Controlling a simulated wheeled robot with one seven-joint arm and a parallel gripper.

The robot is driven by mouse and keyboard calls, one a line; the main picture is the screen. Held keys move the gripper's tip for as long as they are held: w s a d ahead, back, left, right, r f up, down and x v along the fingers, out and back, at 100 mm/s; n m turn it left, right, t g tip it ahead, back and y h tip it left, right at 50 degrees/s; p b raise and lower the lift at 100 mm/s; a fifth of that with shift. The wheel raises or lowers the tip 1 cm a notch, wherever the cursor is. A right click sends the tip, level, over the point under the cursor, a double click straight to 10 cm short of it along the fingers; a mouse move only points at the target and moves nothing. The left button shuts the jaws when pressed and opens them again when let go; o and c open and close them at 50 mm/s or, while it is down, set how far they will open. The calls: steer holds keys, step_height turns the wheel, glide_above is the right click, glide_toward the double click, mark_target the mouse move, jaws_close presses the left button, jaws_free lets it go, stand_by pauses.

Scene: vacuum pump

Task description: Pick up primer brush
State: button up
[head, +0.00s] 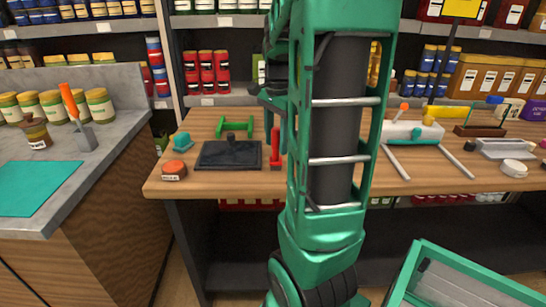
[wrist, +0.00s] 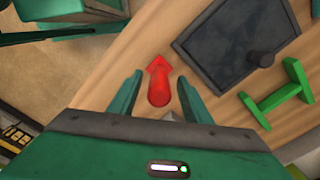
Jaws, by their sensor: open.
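A red brush-like tool (head: 276,149), which appears to be the primer brush, stands upright on the wooden workbench, just right of a dark flat plate. In the wrist view the red tool (wrist: 158,84) shows from above, between the two green fingers of my gripper (wrist: 159,78). The fingers are apart, with a gap on each side of it, and I see no contact. How far the fingertips are above it is hard to tell. In the head view my arm hides much of the gripper.
The dark plate with a knob (head: 229,154) and a green H-shaped piece (head: 234,127) lie close by. An orange-topped puck (head: 174,170) and a teal block (head: 181,142) are at the bench's left end. A grey counter (head: 105,140) stands at left, stocked shelves behind.

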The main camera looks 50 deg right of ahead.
mark_target(273, 129)
steer(key=shift+c, duration=0.2)
jaws_close()
steer(key=shift+r, duration=0.1)
steer(key=shift+r, duration=0.45)
steer(key=r, duration=0.2)
steer(key=a+r, duration=0.1)
steer(key=r, duration=0.1)
steer(key=shift+w+a, duration=0.1)
steer(key=shift+a, duration=0.1)
steer(key=a+r, duration=0.6)
steer(key=a, duration=0.4)
steer(key=shift+s+a, duration=0.2)
